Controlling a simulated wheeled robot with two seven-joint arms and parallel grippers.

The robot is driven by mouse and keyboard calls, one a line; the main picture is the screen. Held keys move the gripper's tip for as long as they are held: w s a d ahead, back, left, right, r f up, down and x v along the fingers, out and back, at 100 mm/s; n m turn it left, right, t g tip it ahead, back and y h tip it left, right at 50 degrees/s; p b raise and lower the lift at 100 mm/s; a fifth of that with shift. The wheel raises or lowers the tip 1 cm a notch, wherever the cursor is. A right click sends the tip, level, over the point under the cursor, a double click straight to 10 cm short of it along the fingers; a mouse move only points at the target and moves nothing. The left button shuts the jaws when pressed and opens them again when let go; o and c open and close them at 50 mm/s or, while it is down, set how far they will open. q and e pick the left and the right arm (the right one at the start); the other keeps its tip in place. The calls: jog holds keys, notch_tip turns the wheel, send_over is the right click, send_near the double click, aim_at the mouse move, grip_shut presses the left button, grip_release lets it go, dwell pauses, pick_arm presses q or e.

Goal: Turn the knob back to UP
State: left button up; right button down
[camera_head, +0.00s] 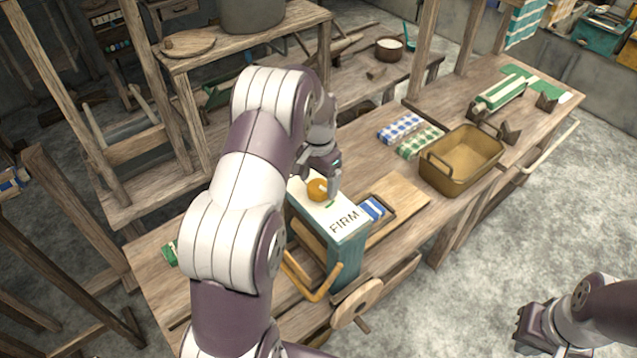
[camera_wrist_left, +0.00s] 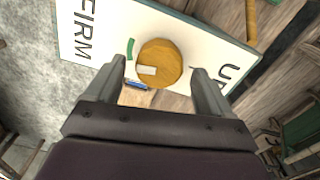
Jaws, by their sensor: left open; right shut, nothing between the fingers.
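The round orange-brown knob (camera_head: 317,190) sits on the white top panel of a teal box (camera_head: 345,250) marked FIRM at its near end. In the left wrist view the knob (camera_wrist_left: 165,55) lies between FIRM on the left and UP on the right. Its pale mark (camera_wrist_left: 147,70) points left, toward the FIRM side, near a green arc (camera_wrist_left: 130,48). My left gripper (camera_head: 333,188) is open, with a finger on either side of the knob; contact cannot be told. My right gripper (camera_head: 524,328) is shut and empty, low at the right, away from the bench.
A brass-coloured bin (camera_head: 462,160) and patterned cloth bundles (camera_head: 400,128) stand on the wooden bench farther right. A wooden wheel (camera_head: 356,303) is at the box's near side. My left arm hides part of the bench. Open floor lies right of the bench.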

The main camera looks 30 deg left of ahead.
pick_arm(q)
jog(key=shift+s+f, duration=0.15)
jog(key=shift+f, duration=0.45)
jog(key=c, duration=1.1)
jog(key=shift+o, duration=0.2)
